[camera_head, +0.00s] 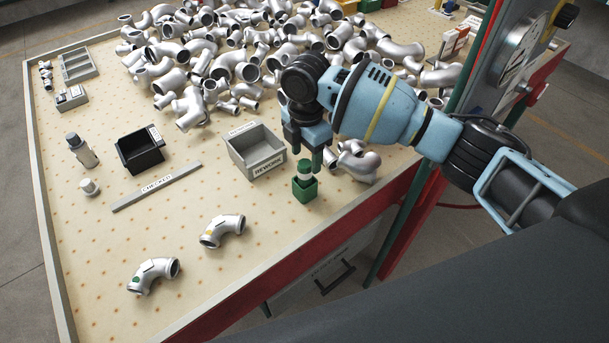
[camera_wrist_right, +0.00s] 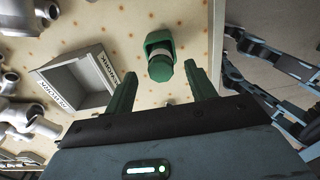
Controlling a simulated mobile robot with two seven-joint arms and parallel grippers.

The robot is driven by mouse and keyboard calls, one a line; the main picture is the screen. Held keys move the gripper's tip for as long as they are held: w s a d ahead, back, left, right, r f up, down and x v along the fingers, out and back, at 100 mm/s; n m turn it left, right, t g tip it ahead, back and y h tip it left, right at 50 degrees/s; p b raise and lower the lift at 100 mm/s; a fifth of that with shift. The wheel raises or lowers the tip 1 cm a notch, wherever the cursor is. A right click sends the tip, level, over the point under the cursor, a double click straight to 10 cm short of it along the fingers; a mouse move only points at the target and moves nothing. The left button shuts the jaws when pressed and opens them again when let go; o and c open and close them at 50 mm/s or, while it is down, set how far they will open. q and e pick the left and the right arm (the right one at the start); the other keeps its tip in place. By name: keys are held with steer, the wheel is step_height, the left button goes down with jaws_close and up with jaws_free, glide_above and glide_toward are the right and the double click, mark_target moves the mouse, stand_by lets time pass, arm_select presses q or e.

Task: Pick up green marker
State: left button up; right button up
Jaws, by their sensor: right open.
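The green marker (camera_head: 304,168), with a green cap and a white band, stands upright in a small green holder (camera_head: 305,190) near the table's front edge. My right gripper (camera_head: 307,153) is right above it, fingers pointing down. In the right wrist view the marker (camera_wrist_right: 160,68) shows ahead of the open, empty fingers (camera_wrist_right: 162,80), roughly between their lines and apart from them. How far the tips are above the cap is hard to tell. My left gripper is not in view.
A grey REWORK bin (camera_head: 256,150) stands just left of the holder. Silver pipe elbows (camera_head: 355,160) lie close on the right, with a large pile behind. A black bin (camera_head: 140,150), a CHECKED strip (camera_head: 157,186) and two marked elbows (camera_head: 223,231) are further left. The front middle is clear.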

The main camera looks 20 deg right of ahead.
mark_target(305, 163)
steer(key=shift+a+f, duration=0.15)
steer(key=shift+f, duration=2.35)
steer(key=shift+s, duration=0.1)
steer(key=c, duration=1)
steer(key=shift+r, duration=5.05)
steer(key=shift+c, duration=0.2)
steer(key=o, duration=0.4)
jaws_close()
